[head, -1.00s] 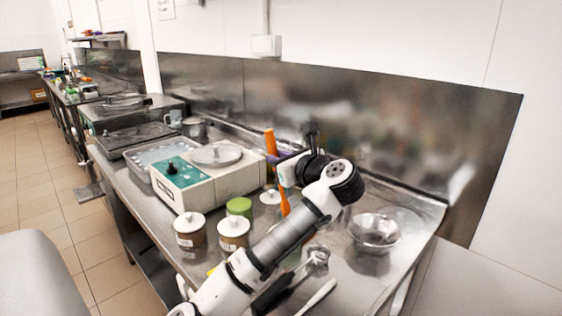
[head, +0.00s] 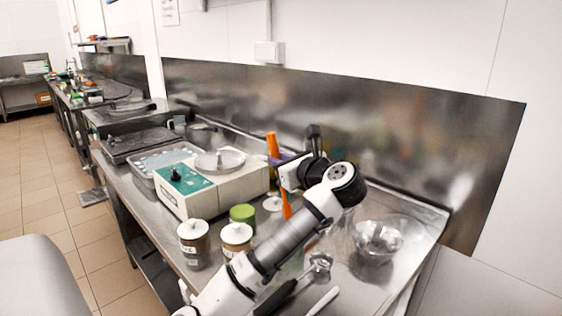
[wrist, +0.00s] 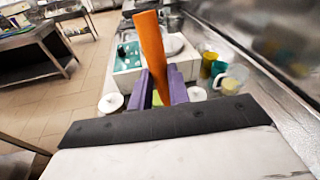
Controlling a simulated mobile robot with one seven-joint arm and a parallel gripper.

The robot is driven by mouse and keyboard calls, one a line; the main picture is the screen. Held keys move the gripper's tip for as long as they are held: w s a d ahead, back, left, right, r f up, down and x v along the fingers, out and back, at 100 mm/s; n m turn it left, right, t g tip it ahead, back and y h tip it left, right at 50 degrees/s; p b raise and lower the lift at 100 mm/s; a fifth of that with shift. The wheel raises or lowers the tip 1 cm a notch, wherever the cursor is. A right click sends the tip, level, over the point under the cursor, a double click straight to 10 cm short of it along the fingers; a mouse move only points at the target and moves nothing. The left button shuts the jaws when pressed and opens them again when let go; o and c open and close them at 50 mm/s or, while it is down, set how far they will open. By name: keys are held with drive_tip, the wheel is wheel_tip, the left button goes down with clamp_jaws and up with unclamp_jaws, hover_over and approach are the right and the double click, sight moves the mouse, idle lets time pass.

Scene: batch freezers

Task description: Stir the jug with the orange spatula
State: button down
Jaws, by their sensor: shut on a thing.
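The orange spatula (head: 272,145) stands nearly upright, its lower part (head: 287,205) showing below my gripper (head: 283,161). In the wrist view the spatula (wrist: 151,55) passes between the purple fingers of my gripper (wrist: 165,92), which is shut on it. Its lower end is hidden by my wrist in that view and partly by my arm in the head view. A clear jug with a handle (wrist: 236,79) shows to the right of the fingers in the wrist view. I cannot tell whether the spatula's tip is inside any vessel.
A white machine with a green panel (head: 200,199) stands left of my gripper. White-lidded jars (head: 193,232) and a green-lidded jar (head: 242,213) stand in front. The steel backsplash (head: 420,130) rises behind the counter.

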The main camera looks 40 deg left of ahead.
drive_tip(key=shift+r, duration=0.1)
drive_tip(key=shift+r+p, duration=1.75)
drive_tip(key=shift+r, duration=0.65)
